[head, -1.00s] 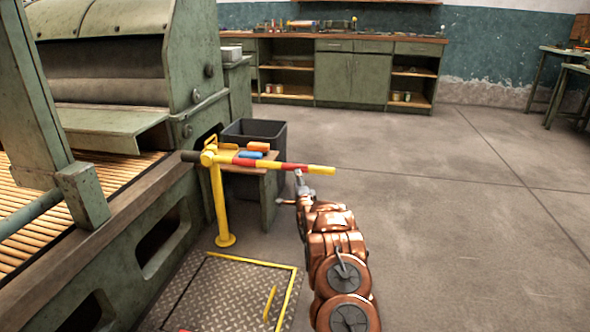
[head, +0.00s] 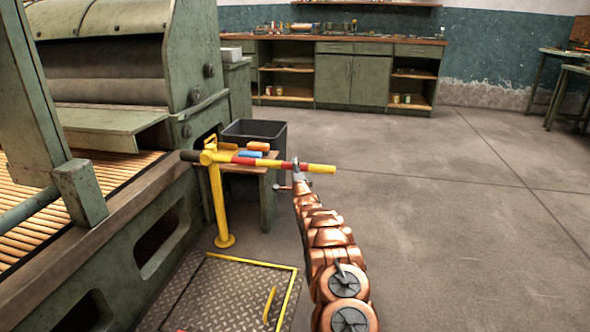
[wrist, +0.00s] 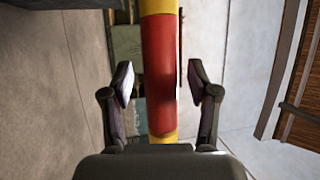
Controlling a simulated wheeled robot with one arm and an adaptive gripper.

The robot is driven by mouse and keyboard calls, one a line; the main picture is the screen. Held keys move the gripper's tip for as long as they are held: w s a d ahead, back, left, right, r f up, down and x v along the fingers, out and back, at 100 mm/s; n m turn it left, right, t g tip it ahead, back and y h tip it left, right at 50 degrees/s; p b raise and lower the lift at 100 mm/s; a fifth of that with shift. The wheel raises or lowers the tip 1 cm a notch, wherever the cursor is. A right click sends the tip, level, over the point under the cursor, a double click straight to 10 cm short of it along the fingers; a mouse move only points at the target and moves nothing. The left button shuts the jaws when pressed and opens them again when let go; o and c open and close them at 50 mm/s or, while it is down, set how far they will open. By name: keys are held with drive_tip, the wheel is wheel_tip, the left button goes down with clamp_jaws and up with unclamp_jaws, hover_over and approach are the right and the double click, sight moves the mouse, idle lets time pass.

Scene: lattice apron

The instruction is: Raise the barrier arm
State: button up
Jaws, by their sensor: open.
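The barrier arm (head: 275,162) is a yellow and red striped bar with a dark end at the left. It lies nearly level across the top of a yellow post (head: 221,205). My gripper (head: 297,172) is at the bar's right part, near a red band. In the wrist view, the bar (wrist: 159,70) runs between the two open fingers of my gripper (wrist: 161,90). There is a gap on each side of the bar, and the fingers are not closed on it. The bar's far part is cut off by the wrist view's top edge.
A small table (head: 266,187) with orange and blue items stands behind the bar, with a dark bin (head: 262,131) beyond. A large green machine (head: 150,200) is at the left. A tread plate (head: 215,290) lies before the post. The floor at right is clear.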

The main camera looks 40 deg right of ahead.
drive_tip(key=shift+w+d, duration=0.25)
drive_tip(key=shift+w, duration=0.1)
drive_tip(key=shift+r, duration=0.1)
drive_tip(key=shift+c, duration=0.3)
clamp_jaws()
